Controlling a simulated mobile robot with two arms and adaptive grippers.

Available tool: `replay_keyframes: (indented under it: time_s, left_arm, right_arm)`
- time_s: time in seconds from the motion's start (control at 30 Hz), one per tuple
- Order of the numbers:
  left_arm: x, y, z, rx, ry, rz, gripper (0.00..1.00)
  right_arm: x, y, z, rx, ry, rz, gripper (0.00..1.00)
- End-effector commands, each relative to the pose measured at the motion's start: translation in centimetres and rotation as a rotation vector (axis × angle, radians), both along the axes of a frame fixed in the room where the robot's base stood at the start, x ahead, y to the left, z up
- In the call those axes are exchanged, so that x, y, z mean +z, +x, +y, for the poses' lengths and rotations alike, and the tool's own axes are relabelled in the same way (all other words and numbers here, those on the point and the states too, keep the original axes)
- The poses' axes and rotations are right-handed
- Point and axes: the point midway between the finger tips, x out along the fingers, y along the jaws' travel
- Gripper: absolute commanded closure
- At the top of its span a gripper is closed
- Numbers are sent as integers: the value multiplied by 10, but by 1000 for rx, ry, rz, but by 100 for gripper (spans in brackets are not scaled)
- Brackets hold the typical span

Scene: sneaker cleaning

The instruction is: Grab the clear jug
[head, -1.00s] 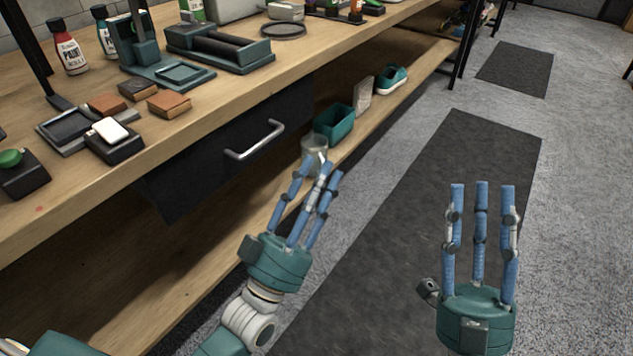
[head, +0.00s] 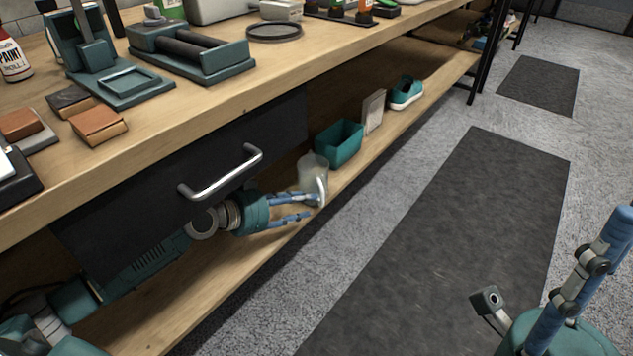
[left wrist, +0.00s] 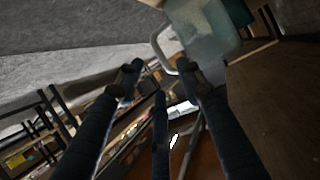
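The clear jug (head: 311,168) stands on the lower shelf under the bench, left of a teal bin. Its pale handle points toward the aisle. The jug also shows at the top of the left wrist view (left wrist: 208,38), with the handle to its left. My left gripper (head: 314,207) is at shelf height beside the jug, close to the handle. Its fingers are spread, with nothing between them in the left wrist view (left wrist: 158,72). I cannot tell whether a finger touches the handle. My right gripper (head: 560,262) is at the lower right, partly cut off, fingers apart and empty.
The teal bin (head: 339,143), a grey panel (head: 373,111) and a teal shoe (head: 406,93) stand farther along the shelf. A drawer handle (head: 222,174) juts out above my left arm. The aisle floor with a dark mat (head: 455,235) is clear.

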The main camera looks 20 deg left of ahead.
Motion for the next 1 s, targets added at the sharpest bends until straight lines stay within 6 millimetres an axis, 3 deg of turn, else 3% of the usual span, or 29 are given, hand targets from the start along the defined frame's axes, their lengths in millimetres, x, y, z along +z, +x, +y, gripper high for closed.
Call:
replay_keyframes:
  time_s: [0.43,0.6,0.9,1.0]
  left_arm:
    - [-20,42,-27,1,-3,-4,63]
    - [-28,59,-39,2,-4,-2,63]
    - [-29,63,-42,2,-1,-2,63]
    - [-29,63,-42,2,-1,-2,81]
  right_arm:
    - [-15,1,0,0,-1,0,60]
    - [-11,2,2,-1,-6,-25,60]
    - [-4,1,2,0,-6,-46,60]
    - [-4,1,2,-1,-5,-46,60]
